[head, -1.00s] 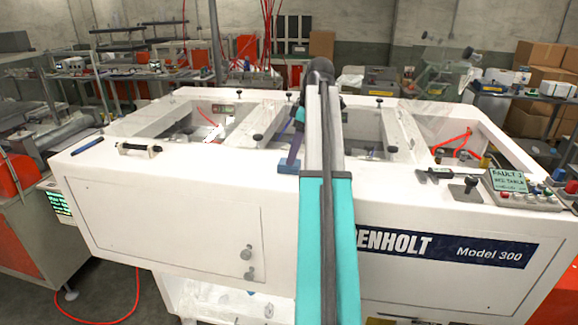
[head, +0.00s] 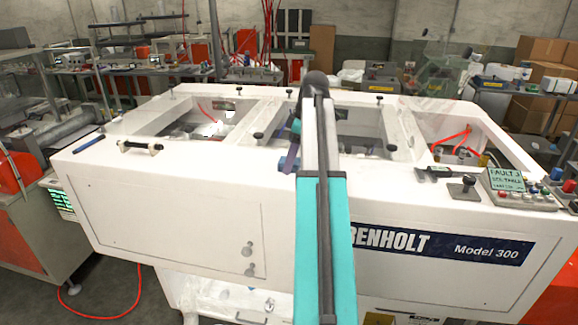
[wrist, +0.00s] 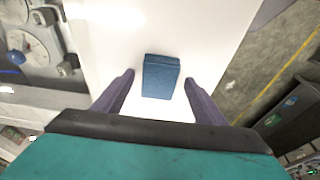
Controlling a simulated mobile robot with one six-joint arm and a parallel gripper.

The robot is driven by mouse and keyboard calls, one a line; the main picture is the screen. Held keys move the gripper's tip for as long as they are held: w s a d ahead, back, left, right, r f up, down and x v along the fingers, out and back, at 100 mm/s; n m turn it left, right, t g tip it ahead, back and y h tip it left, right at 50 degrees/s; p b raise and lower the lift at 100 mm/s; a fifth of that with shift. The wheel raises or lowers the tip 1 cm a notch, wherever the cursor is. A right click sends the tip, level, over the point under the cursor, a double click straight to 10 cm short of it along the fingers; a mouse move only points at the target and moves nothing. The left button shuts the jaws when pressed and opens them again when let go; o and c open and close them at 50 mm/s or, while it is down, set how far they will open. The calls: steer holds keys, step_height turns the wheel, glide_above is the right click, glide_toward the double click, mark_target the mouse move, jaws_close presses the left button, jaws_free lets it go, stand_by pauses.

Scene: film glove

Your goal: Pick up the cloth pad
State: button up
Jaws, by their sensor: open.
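The cloth pad (wrist: 161,77) is a small, thick blue block lying flat on the white machine top. In the head view the pad (head: 286,167) shows only in part, close to the machine's front edge, beside my arm. My gripper (wrist: 159,79) is open, with one purple finger on either side of the pad in the wrist view and gaps to both. The head view shows one purple finger of my gripper (head: 291,157) just above the pad; the other is hidden behind my arm. I cannot tell how far the fingertips are above the surface.
The white machine (head: 170,215) has open wells behind the pad. A black handle (head: 140,147) and a blue pen-like item (head: 88,144) lie to the left. A caliper-like tool (head: 445,173), a black-knobbed stand (head: 465,187) and a control panel (head: 520,187) are at the right.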

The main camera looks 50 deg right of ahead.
steer(key=c, duration=1.1)
steer(key=shift+r, duration=0.2)
steer(key=shift+w+b+v, duration=0.15)
steer(key=shift+b+v, duration=0.35)
steer(key=shift+v, duration=0.2)
steer(key=shift+w+b+v, duration=0.15)
steer(key=shift+b+v, duration=0.35)
steer(key=shift+v, duration=0.2)
steer(key=s+d+p, duration=0.1)
steer(key=s, duration=0.3)
steer(key=s+d+r+p, duration=0.1)
steer(key=s+p, duration=0.1)
steer(key=s, duration=0.3)
steer(key=s+d+r+p, duration=0.1)
steer(key=s, duration=0.4)
steer(key=shift+s+p, duration=0.15)
steer(key=shift+p, duration=0.25)
steer(key=shift+s+d, duration=0.1)
steer(key=shift+s, duration=0.5)
steer(key=shift+o, duration=0.9)
steer(key=shift+c, duration=0.6)
